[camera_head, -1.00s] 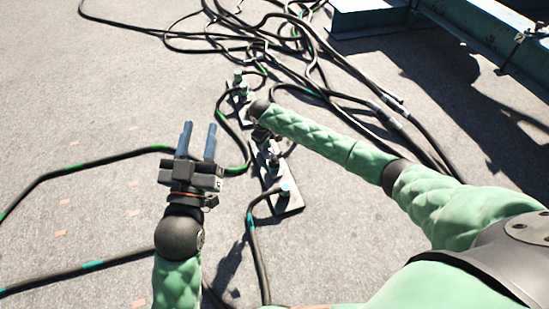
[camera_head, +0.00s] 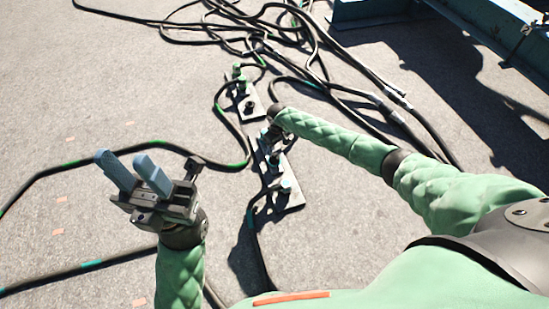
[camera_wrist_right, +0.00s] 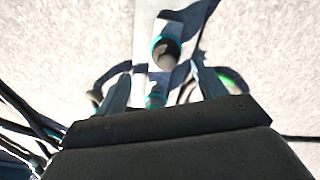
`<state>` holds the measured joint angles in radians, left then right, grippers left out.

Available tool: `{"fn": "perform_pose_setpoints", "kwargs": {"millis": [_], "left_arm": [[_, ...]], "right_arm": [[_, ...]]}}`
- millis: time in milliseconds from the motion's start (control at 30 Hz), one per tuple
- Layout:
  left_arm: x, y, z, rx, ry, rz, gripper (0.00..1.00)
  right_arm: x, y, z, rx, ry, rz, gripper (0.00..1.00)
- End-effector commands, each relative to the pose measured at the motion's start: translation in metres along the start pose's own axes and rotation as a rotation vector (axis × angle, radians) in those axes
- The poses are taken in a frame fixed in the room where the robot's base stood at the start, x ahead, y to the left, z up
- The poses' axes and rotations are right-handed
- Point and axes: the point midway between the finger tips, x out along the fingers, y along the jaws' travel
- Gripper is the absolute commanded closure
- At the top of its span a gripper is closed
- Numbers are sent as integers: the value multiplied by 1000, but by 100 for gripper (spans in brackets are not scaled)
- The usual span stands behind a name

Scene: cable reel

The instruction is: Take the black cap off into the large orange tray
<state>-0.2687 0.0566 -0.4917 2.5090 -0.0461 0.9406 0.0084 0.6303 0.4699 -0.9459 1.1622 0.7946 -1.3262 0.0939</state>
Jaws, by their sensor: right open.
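A near connector plate (camera_head: 292,200) lies on the ground with several upright dark connectors carrying teal parts. My right arm reaches over its far end; in the head view its wrist hides that gripper. In the right wrist view, my right gripper (camera_wrist_right: 160,88) is open, its fingers either side of a small teal part (camera_wrist_right: 155,97). Contact cannot be told. A dark cylinder with a teal ring (camera_wrist_right: 166,52) stands beyond on the plate. I cannot tell which part is the black cap. My left gripper (camera_head: 124,162) is open and empty, left of the plate. An orange strip (camera_head: 290,297) shows at the bottom edge; whether it is the tray is unclear.
A second plate (camera_head: 256,118) with green and black connectors lies farther back. Black cables (camera_head: 165,20) tangle behind and run across the ground around the plates. A blue-green steel frame (camera_head: 370,12) stands at the back right. Open ground lies at the left.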

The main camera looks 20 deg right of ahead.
Motion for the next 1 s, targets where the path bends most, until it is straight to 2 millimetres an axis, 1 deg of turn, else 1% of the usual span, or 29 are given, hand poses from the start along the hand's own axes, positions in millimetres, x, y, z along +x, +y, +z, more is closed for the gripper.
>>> {"fn": "perform_pose_setpoints", "kwargs": {"millis": [33, 133, 333, 567, 700, 967, 1000], "left_arm": [[-3, 0, 0, -4, 0, -1, 64], [-5, 1, 1, -12, 2, -4, 64], [-9, 2, 2, -18, 0, -3, 64], [-28, 4, 4, -9, -22, 19, 64], [-34, 6, 5, -5, -33, 30, 64], [-34, 6, 5, -3, -36, 32, 64], [-34, 6, 5, -3, -36, 32, 64]], "right_arm": [[6, -1, 0, 2, -1, 0, 30], [17, -1, -1, 2, 0, 0, 30], [29, -3, -2, 0, 0, 0, 30], [58, -9, -10, 1, -1, 1, 30], [72, -8, -9, 1, 0, 1, 30], [74, -8, -9, 1, 0, 1, 30], [74, -8, -9, 1, 0, 1, 35]]}}
